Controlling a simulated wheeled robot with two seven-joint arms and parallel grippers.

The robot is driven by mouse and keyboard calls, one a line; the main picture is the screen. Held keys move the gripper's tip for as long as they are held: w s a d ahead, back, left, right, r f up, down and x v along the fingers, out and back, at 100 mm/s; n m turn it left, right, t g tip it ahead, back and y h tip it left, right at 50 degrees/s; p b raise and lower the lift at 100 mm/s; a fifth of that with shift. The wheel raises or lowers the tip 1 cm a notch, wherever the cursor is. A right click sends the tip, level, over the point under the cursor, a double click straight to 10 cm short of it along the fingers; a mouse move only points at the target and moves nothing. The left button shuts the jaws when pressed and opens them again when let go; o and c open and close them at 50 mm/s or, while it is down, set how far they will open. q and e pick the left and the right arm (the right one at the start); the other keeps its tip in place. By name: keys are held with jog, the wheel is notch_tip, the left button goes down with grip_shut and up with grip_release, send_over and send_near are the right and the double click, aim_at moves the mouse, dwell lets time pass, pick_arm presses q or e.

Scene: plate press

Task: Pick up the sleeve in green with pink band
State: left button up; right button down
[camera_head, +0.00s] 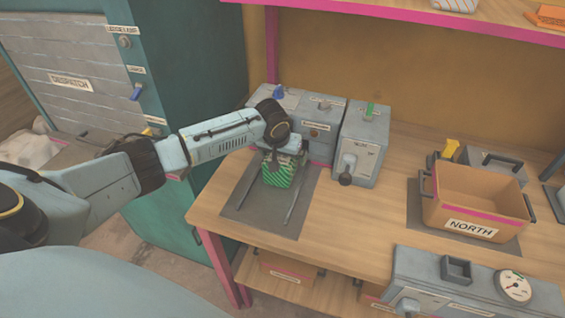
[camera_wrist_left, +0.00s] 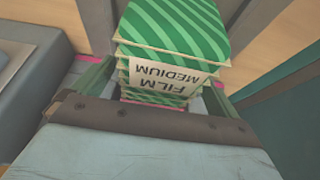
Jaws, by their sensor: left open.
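The green striped sleeve (camera_head: 280,174) stands in a stack on a dark mat (camera_head: 244,212) at the left end of the bench. In the left wrist view it shows green stripes, a label reading FILM MEDIUM and a little pink low down; the stack (camera_wrist_left: 175,35) lies just ahead of the gripper. My left gripper (camera_head: 284,156) is directly over the stack, pointing down. In the left wrist view its open fingers (camera_wrist_left: 155,85) are on either side of the stack. Whether they touch it is hidden. My right gripper is not in view.
A brown crate labelled NORTH (camera_head: 480,200) sits to the right. A gauge box (camera_head: 470,285) is at the front right. Bench between mat and crate is clear.

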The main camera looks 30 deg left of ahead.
pick_arm(q)
jog(key=shift+f+p, duration=0.25)
jog(key=shift+p, duration=0.1)
dwell(0.5)
jog(key=c, duration=1.2)
